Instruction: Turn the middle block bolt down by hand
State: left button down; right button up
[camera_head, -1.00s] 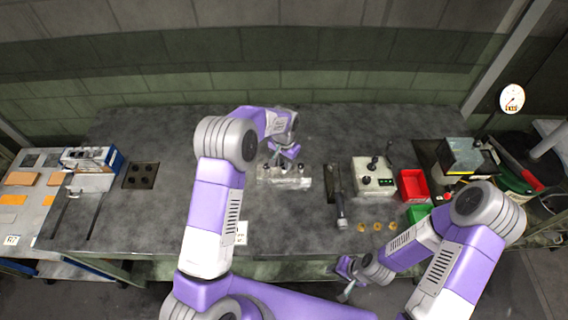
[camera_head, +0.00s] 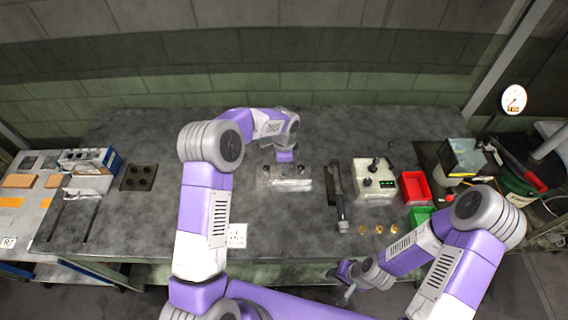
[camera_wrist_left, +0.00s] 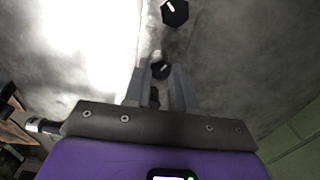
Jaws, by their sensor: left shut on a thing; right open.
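The pale metal block (camera_head: 290,185) sits on the bench in the head view. A dark bolt head (camera_head: 300,169) shows at its right end and another (camera_head: 265,171) at its left. My left gripper (camera_head: 284,161) points down over the block's middle and hides the middle bolt there. In the left wrist view, my left gripper (camera_wrist_left: 158,78) is shut on a black bolt head with a white mark (camera_wrist_left: 161,69), partly covered by the fingers. Another marked black bolt head (camera_wrist_left: 175,12) stands beyond. My right gripper (camera_head: 346,278) is open and empty in front of the bench.
Right of the block lie a dark long-handled tool (camera_head: 340,200), a control box (camera_head: 374,178), a red bin (camera_head: 414,187) and a green bin (camera_head: 420,216). Several brass pieces (camera_head: 379,229) lie near the front edge. The bench left of the block is mostly clear.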

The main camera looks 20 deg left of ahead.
pick_arm(q)
jog(key=m, duration=0.6)
jog(key=shift+r+p, duration=0.1)
jog(key=shift+p, duration=0.2)
jog(key=m, duration=0.6)
jog(key=shift+w+p, duration=0.1)
jog(key=shift+p, duration=0.3)
jog(key=c, duration=0.9)
grip_release()
notch_tip(320, 180, up, 8)
jog(key=shift+f, duration=0.25)
